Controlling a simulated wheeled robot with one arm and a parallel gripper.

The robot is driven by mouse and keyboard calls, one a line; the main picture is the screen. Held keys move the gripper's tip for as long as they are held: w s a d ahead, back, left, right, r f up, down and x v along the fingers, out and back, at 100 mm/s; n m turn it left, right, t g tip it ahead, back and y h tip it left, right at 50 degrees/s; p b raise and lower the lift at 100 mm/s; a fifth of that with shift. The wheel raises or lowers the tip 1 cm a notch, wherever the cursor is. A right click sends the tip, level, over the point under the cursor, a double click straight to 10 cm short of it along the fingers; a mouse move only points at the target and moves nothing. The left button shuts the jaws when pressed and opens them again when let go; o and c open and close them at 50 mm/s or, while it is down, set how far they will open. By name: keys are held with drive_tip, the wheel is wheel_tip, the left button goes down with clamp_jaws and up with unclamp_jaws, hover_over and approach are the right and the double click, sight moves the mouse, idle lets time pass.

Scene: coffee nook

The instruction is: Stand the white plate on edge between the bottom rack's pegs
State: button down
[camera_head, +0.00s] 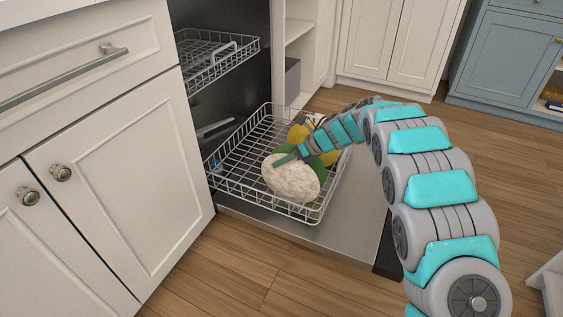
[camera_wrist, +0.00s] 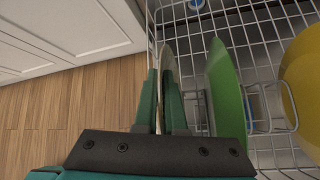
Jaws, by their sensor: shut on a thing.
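The white plate (camera_head: 292,181), pale and speckled, is on edge and slightly tilted at the near side of the bottom rack (camera_head: 233,187). It shows nearly edge-on in the wrist view (camera_wrist: 168,58). My gripper (camera_head: 287,158) is shut on its upper rim; in the wrist view the green fingers (camera_wrist: 161,84) lie on either side of the plate. A green plate (camera_wrist: 225,85) stands on edge just to the right, apart from the white one. Whether the white plate's lower edge sits between pegs is hidden.
A yellow plate (camera_wrist: 303,85) stands beyond the green one, with a wire loop (camera_wrist: 270,112) between them. A small blue item (camera_head: 215,165) is at the rack's left. The upper rack (camera_head: 222,63) is above and behind. White cabinets (camera_head: 110,170) border the left.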

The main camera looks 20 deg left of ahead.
drive_tip(key=shift+f, duration=0.1)
drive_tip(key=c, duration=0.9)
unclamp_jaws()
drive_tip(key=shift+r+p, duration=1.35)
drive_tip(key=shift+r, duration=2.65)
